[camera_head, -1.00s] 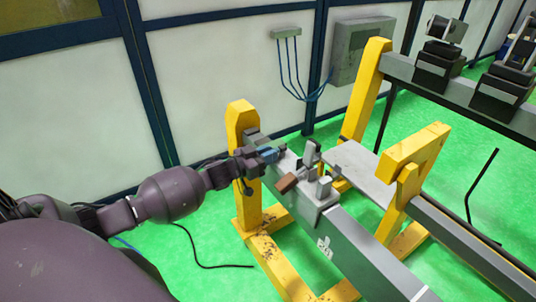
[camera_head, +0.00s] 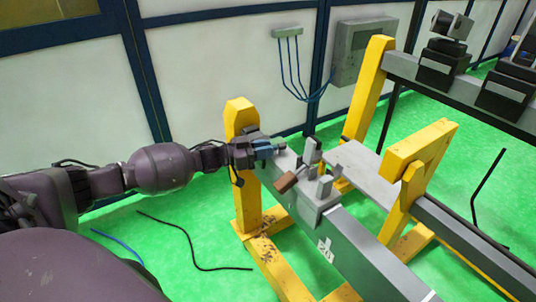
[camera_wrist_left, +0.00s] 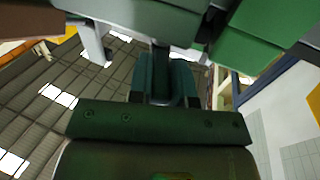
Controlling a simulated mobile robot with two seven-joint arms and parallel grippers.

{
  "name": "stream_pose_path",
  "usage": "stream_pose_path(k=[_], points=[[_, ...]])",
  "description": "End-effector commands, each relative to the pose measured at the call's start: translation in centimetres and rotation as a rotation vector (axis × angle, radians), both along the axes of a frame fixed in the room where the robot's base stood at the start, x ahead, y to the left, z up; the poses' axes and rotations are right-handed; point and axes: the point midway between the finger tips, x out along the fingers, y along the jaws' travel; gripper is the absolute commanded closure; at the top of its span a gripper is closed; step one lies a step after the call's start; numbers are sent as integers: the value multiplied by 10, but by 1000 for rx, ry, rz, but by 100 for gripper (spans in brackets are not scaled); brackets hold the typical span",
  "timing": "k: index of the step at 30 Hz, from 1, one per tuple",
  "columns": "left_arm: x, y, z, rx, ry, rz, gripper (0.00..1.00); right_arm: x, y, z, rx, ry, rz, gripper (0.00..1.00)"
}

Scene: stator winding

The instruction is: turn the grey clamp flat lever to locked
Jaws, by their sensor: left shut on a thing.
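The grey clamp (camera_head: 316,207) sits on top of a long grey beam, with upright grey blocks and a brown block (camera_head: 286,182) on it. My left gripper (camera_head: 276,149) is at the far left end of the clamp, beside the yellow post. It is shut on what appears to be the clamp's flat lever, which the fingers mostly hide. In the left wrist view the teal fingers (camera_wrist_left: 165,78) close around a thin dark piece under a grey-green body (camera_wrist_left: 150,20). The lever's exact angle cannot be told. My right gripper is not in view.
A yellow post (camera_head: 240,120) stands just behind my gripper. The long grey beam (camera_head: 370,262) runs to the lower right. A flat grey plate (camera_head: 358,170) and a yellow bracket (camera_head: 418,150) stand to the right.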

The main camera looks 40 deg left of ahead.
Motion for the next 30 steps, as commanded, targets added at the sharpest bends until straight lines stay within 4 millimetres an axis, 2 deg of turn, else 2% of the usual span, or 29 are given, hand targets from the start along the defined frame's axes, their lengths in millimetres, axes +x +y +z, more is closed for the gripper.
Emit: stream_pose_path(k=[1, 10, 20, 30], points=[[2, 3, -8, 7, 6, -35, 100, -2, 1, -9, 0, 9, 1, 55], [10, 10, -8, 3, 8, -237, 100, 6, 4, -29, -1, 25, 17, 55], [14, 12, -3, -1, 3, -344, 100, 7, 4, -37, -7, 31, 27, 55], [15, 12, 1, 0, -1, -356, 100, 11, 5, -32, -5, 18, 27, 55]])
